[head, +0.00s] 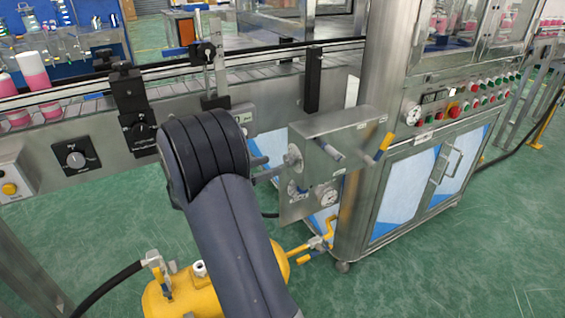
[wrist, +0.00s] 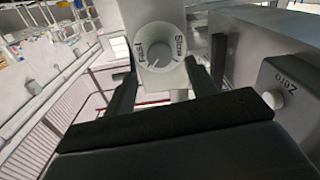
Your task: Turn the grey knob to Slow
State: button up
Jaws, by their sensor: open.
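The grey knob (wrist: 161,51) sits in a pale round dial at the top of the wrist view. The dial reads Slow on its right and Fast on its left. A line on the knob seems to point down and left, but it is small. My gripper (wrist: 161,72) is open, with one dark finger on each side below the dial; I cannot tell whether either touches the knob. In the head view my arm hides most of the gripper, which faces the left side of a steel box (head: 335,125).
A small round knob (wrist: 278,99) marked Zero sits on a grey panel at right in the wrist view. In the head view, a yellow-handled lever (head: 384,145) is right of the box, a black dial (head: 76,158) is left, and a yellow tank (head: 165,300) is below.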

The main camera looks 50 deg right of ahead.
aim_at(286, 160)
jog(key=x, duration=0.5)
jog(key=shift+d, duration=0.15)
jog(key=shift+c, duration=0.5)
jog(key=c, duration=0.9)
